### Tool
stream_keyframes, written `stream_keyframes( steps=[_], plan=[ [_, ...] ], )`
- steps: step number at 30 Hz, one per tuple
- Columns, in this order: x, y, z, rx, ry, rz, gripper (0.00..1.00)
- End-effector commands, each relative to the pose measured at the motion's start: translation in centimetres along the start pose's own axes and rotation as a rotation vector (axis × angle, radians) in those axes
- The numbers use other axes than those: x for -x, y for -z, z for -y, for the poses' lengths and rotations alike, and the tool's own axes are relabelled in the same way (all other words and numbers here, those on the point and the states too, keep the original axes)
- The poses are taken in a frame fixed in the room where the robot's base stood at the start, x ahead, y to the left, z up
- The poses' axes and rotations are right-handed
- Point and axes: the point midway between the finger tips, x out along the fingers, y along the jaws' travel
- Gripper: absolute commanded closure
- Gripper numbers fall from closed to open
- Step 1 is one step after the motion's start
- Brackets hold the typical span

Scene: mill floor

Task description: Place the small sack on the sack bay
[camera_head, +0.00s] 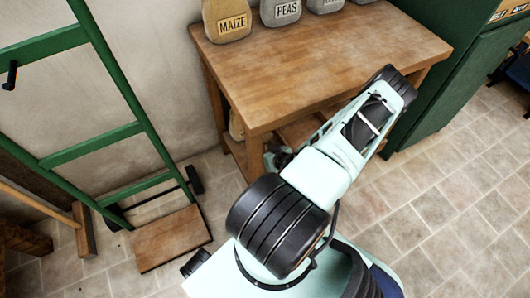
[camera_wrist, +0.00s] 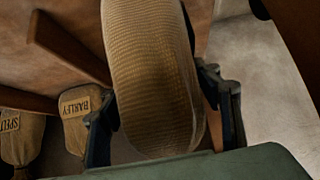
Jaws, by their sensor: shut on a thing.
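A tan woven sack (camera_wrist: 155,60) fills the middle of the wrist view, with no label showing. My gripper (camera_wrist: 163,115) is shut on it, with one dark finger on each side. The sack's upper end runs out of the picture. In the head view my arm hides the held sack and most of the gripper, beside the front of the wooden table (camera_head: 310,62). Nothing in view is clearly marked as the sack bay.
Sacks labelled MAIZE (camera_head: 227,22) and PEAS (camera_head: 281,10) stand on the tabletop, whose front is clear. BARLEY (camera_wrist: 75,120) and SPELT (camera_wrist: 20,135) sacks are in the wrist view. A green hand truck (camera_head: 125,130) stands left, a green cabinet (camera_head: 440,90) right.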

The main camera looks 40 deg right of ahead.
Motion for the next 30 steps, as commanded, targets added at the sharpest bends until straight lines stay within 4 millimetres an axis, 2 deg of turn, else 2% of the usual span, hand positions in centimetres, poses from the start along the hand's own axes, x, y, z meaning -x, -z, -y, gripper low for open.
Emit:
stream_keyframes(
  steps=[13, 14, 19, 30],
  plan=[
    [-0.58, -0.31, -0.04, 0.002, -0.001, -0.005, 1.00],
    [-0.55, -0.27, -0.04, 0.002, -0.001, -0.005, 0.39],
    [-0.52, -0.34, -0.03, 0.001, -0.001, -0.003, 0.21],
    [-0.27, -0.39, 0.00, -0.001, 0.001, 0.003, 0.21]
  ],
)
